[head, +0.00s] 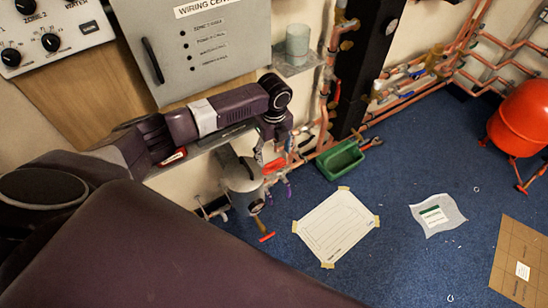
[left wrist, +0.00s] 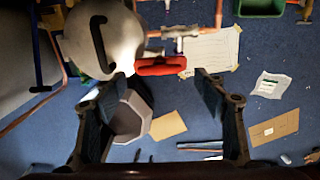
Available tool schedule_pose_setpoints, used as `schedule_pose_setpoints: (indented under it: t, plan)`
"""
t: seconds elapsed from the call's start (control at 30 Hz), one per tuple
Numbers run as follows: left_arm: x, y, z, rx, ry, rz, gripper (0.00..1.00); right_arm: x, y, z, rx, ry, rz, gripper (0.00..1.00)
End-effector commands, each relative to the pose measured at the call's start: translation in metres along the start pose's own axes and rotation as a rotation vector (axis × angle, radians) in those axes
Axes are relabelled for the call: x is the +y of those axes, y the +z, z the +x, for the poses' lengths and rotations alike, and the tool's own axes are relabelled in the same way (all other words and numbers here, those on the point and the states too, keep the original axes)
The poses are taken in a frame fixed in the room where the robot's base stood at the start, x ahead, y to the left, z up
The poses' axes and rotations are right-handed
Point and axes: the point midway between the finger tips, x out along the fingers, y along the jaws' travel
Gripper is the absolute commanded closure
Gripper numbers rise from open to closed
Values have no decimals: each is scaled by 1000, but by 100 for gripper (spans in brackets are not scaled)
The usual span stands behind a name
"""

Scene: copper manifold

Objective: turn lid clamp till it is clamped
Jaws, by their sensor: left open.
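A grey metal canister (head: 243,178) with a domed lid stands by the wall pipes in the head view. The lid (left wrist: 103,38) shows in the left wrist view at upper left, with a dark curved bar on it. A red handle (left wrist: 162,66) beside the lid, which looks like the lid clamp, shows ahead of the fingers; a red part (head: 274,165) by the canister shows in the head view. My left gripper (head: 274,148) is above and beside the canister, open and empty. Its spread fingers (left wrist: 160,84) flank the red handle's line; contact does not show. My right gripper is not in view.
Copper pipes (head: 325,90) and a dark post stand behind. A shelf with a translucent cup (head: 297,45) sits beside the grey wiring cabinet (head: 205,50).

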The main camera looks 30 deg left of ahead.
Motion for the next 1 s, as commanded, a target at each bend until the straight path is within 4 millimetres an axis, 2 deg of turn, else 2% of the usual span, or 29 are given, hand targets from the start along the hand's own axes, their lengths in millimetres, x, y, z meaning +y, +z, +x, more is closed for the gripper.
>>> schedule_pose_setpoints:
  t: [0.03,0.2,0.4,0.6,1.0]
  plan:
    - [0,1,-13,-3,-3,2,35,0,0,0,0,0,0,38]
    - [-1,1,-50,-2,-4,2,35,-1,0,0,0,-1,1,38]
    - [-1,0,-78,-1,-2,1,35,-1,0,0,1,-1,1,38]
    - [0,0,-86,0,-1,1,35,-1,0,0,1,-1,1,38]
    - [0,0,-86,0,-1,1,35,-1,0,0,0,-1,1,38]
